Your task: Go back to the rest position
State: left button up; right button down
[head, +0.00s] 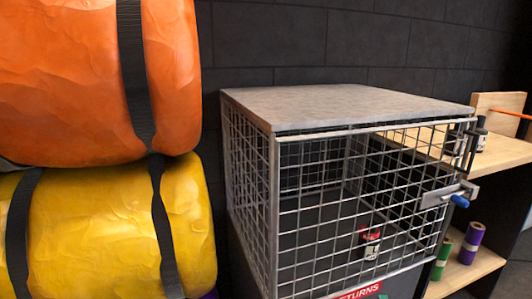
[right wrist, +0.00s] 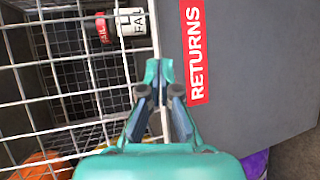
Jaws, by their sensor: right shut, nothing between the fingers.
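My right gripper (right wrist: 165,72) shows in the right wrist view. Its teal fingers are together with nothing held between them, close to the edge of a wire mesh cage (right wrist: 40,68) beside the red RETURNS label (right wrist: 194,50). I cannot tell whether the fingers touch the wire. Neither gripper shows in the head view, and my left gripper is in no view. The cage (head: 276,200) has a grey top and a mesh front that looks closed, with a blue-handled latch (head: 455,196) at its right. A small red and white container (head: 371,243) stands inside.
Orange (head: 70,80) and yellow (head: 110,235) strapped rolls are stacked left of the cage. A wooden shelf (head: 500,152) at the right holds a dark bottle (head: 480,133) above, and purple (head: 470,243) and green (head: 443,255) rolls below. A dark block wall (head: 290,40) stands behind.

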jog(key=s+a+f+m+g+y, duration=0.35)
jog(key=s+a+f, duration=0.3)
jog(key=f, duration=0.35)
jog(key=s+a+f+m+g+y, duration=0.2)
jog(key=s+a+f+g, duration=0.25)
jog(key=a+f, duration=0.4)
jog(key=s+a+f+m+g+y, duration=0.1)
jog(key=s+a+f+m+g, duration=0.15)
jog(key=s+m, duration=0.45)
jog(key=s+a+f+m+g+y, duration=0.1)
jog(key=s+a+f+m+g, duration=0.25)
jog(key=s, duration=0.55)
notch_tip(320, 180, up, 30)
jog(key=d+m+p, duration=0.1)
jog(key=m+p, duration=0.1)
jog(key=p, duration=2.8)
jog(key=shift+d+f, duration=0.15)
jog(key=shift+f, duration=0.05)
jog(key=shift+s, duration=0.1)
